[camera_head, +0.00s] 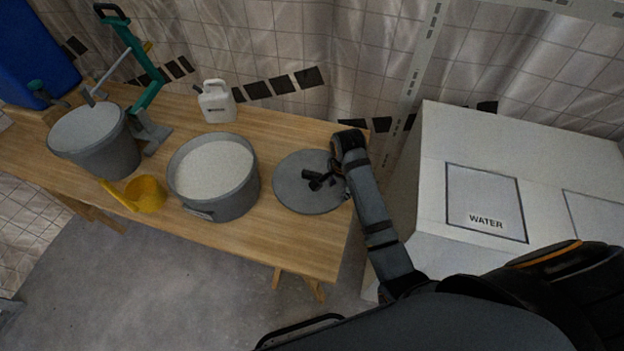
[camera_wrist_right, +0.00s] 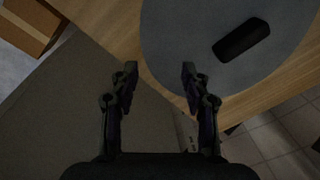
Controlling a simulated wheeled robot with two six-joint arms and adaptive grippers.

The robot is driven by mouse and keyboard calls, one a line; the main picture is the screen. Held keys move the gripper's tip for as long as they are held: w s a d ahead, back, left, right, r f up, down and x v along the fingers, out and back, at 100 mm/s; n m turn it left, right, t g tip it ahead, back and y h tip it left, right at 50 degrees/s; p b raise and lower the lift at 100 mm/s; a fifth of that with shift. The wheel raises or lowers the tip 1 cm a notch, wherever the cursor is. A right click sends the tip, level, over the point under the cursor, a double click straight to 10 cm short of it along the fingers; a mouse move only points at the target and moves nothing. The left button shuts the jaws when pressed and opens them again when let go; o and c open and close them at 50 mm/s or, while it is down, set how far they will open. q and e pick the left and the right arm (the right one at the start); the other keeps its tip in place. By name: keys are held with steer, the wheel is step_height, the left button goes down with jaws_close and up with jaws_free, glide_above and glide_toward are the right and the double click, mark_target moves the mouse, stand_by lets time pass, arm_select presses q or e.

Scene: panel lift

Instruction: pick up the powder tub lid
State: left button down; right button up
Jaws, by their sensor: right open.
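The powder tub lid (camera_head: 294,192) is a round grey disc lying flat on the wooden table, right of the open powder tub (camera_head: 214,177). A dark handle stands on the lid; it shows clearly in the right wrist view (camera_wrist_right: 241,40). My right gripper (camera_head: 318,181) is over the lid in the head view and partly covers its right side. In the right wrist view the right gripper (camera_wrist_right: 158,72) is open and empty, with its fingertips beside the lid's edge and apart from the handle. My left gripper is not in view.
The wooden table (camera_head: 300,249) also holds a grey bucket (camera_head: 92,145), a yellow scoop (camera_head: 146,195), a white jug (camera_head: 217,103) and a green stand (camera_head: 146,66). A white box marked WATER (camera_head: 436,190) stands close on the right.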

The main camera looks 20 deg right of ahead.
mark_target(312, 173)
steer(key=w+a+r+m+g, duration=0.2)
steer(key=w+a+r+m, duration=0.4)
steer(key=w+m, duration=0.4)
steer(key=f, duration=0.6)
steer(key=d+f, duration=0.1)
steer(key=f, duration=0.2)
steer(key=shift+w+f, duration=0.15)
steer(key=shift+w, duration=0.1)
jaws_close()
